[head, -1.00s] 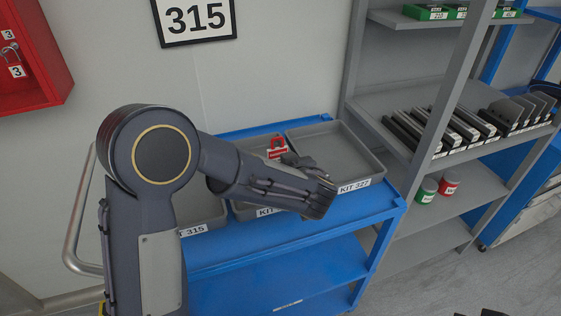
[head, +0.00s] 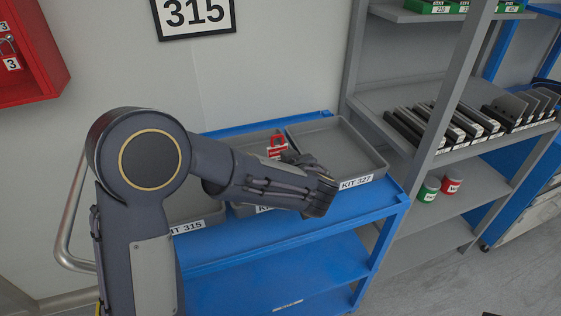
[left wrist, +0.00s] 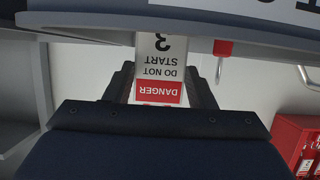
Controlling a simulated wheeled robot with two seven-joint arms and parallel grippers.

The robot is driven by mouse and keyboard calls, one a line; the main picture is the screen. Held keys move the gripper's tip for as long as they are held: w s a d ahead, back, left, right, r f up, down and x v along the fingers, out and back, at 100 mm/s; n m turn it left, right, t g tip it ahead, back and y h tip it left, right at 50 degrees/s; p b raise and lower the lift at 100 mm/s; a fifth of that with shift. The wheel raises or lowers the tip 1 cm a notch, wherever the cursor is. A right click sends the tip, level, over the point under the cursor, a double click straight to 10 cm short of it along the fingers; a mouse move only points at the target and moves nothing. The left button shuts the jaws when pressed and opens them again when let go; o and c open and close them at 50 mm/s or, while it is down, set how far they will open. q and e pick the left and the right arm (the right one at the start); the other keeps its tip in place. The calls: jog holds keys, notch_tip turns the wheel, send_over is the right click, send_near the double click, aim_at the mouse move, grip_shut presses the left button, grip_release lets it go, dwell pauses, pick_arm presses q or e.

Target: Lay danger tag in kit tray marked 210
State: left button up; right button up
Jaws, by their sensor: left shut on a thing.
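My left gripper (head: 297,159) is over the trays on the blue cart, partly hidden by my own wrist. In the left wrist view the gripper (left wrist: 160,88) is shut on the danger tag (left wrist: 158,72), a white tag with a red DANGER band and a 3, upside down in the picture. A small red and white piece (head: 277,146) shows beside the fingers in the head view; I cannot tell if it is the tag. The middle tray (head: 240,211) has its label mostly hidden by my arm, and I cannot read 210 on it.
The tray marked KIT 327 (head: 335,145) is at the right and looks empty. The KIT 315 tray (head: 199,225) is at the left, partly behind my arm. A grey shelf unit (head: 440,110) stands close to the right. A red cabinet (head: 30,50) hangs at the upper left.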

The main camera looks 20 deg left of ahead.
pick_arm(q)
jog(key=o, duration=1)
jog(key=shift+c, duration=0.2)
jog(key=shift+r+p, duration=0.15)
jog(key=shift+p, duration=0.2)
jog(key=shift+r+p, duration=0.65)
jog(key=shift+p, duration=0.6)
jog(key=b+v, duration=0.2)
jog(key=v, duration=0.9)
jog(key=shift+s+d, duration=0.25)
jog(key=shift+s, duration=0.15)
